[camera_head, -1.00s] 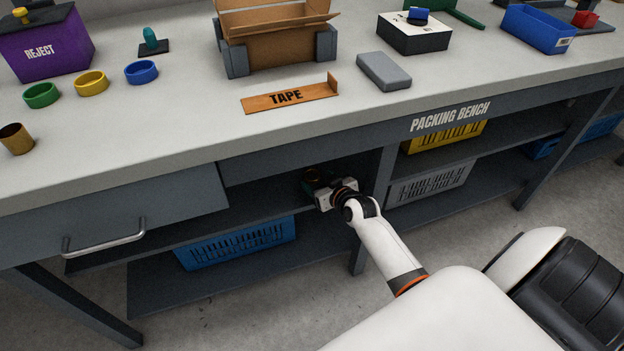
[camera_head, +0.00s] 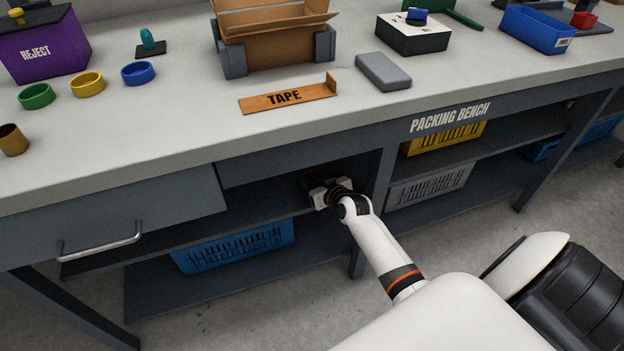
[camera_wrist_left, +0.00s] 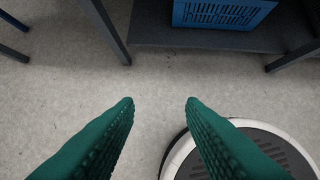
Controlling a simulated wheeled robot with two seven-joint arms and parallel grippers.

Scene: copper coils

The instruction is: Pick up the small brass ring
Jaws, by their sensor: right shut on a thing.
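My right gripper (camera_head: 316,186) is under the bench top, in the dark opening above the middle shelf, seen from behind. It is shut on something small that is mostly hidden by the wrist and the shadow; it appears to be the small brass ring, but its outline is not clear. A brass-coloured open cylinder (camera_head: 12,140) stands on the bench top at the far left, well away from both grippers. My left gripper (camera_wrist_left: 161,101) shows in the left wrist view with its green fingers apart and nothing between them, above the floor.
The packing bench (camera_head: 190,160) has a drawer (camera_head: 150,215) left of my right arm and an upright (camera_head: 376,185) close on its right. A blue crate (camera_head: 235,247) sits on the lower shelf. Green, yellow and blue rings and an orange tape holder (camera_head: 290,95) are on top.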

